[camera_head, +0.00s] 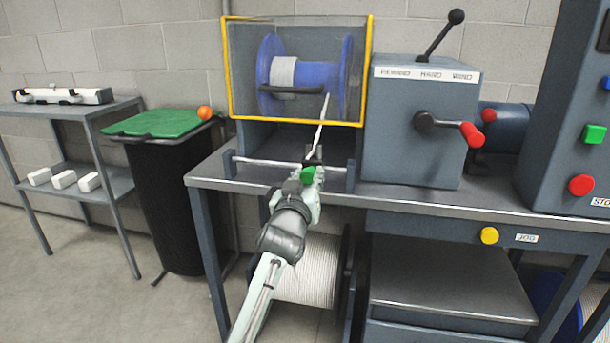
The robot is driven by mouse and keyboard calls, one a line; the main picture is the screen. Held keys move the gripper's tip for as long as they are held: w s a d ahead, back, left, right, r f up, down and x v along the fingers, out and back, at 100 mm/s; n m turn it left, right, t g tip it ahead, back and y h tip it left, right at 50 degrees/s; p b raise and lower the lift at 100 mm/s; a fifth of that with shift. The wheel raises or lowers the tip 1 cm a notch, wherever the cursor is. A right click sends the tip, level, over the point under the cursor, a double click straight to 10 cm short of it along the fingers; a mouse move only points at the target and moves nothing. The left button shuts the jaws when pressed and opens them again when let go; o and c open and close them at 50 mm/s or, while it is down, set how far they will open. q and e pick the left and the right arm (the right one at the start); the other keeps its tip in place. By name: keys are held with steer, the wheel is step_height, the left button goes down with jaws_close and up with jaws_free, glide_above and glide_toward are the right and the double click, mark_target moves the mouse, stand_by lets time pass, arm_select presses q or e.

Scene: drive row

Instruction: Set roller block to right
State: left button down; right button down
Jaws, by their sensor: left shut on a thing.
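The roller block (315,158) is a small dark piece on the pale horizontal rail (262,163) at the front of the bench, right of the rail's middle. A white rope (321,128) runs from it up to the blue spool (327,73) behind the yellow-framed clear guard. My left gripper (308,177) reaches up from below and is shut at the block, around a green part. The gripper and arm hide most of the block's lower side, so the exact grip is hard to see. My right gripper is not in view.
A grey gearbox (424,122) with a black lever and a red-handled crank stands to the right. The clear guard (345,114) is close behind the rail. A rope reel (315,272) sits below the bench. A bin with a green lid (158,124) stands left.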

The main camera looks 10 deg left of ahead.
arm_select(q)
steer(key=shift+d, duration=0.45)
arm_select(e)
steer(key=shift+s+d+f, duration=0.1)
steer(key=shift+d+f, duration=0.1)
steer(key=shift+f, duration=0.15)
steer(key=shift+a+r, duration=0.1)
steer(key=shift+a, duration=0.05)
arm_select(q)
steer(key=c, duration=1.1)
jaws_free()
steer(key=shift+d, duration=0.1)
steer(key=shift+c, duration=0.2)
steer(key=shift+r, duration=0.1)
step_height(320, 180, up, 10)
steer(key=shift+f, duration=0.1)
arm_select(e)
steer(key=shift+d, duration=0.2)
